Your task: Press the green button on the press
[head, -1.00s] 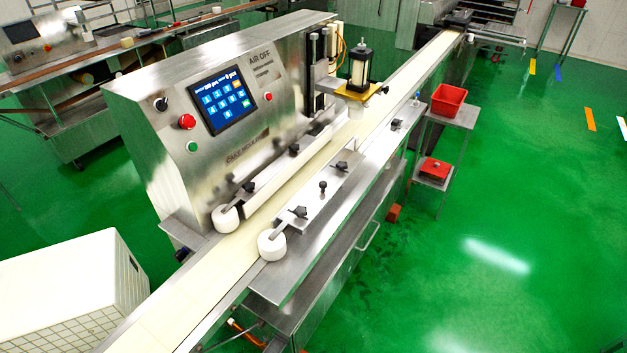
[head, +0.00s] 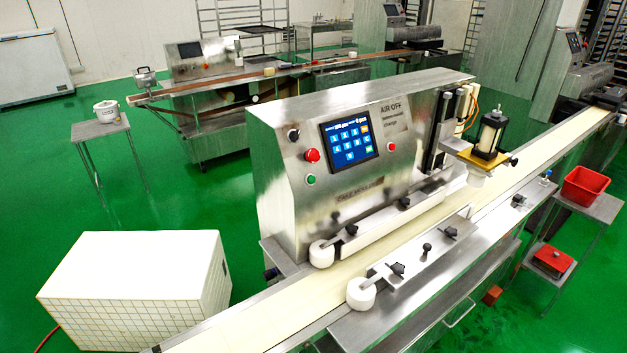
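The press (head: 275,170) is a steel machine standing in the middle of the head view. Its small round green button (head: 311,180) sits low on the left of the front panel. A larger red button (head: 312,156) is just above the green one. A lit blue touch screen (head: 347,143) is to their right, and a second red button (head: 391,147) is to the right of the screen. Neither of my grippers shows in the view, and nothing covers the green button.
A cream conveyor belt (head: 310,290) with white rollers (head: 361,293) runs along the press's front. A white tiled box (head: 135,285) stands at the lower left. A small table (head: 95,137) stands behind it. Green floor (head: 180,205) is open left of the press.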

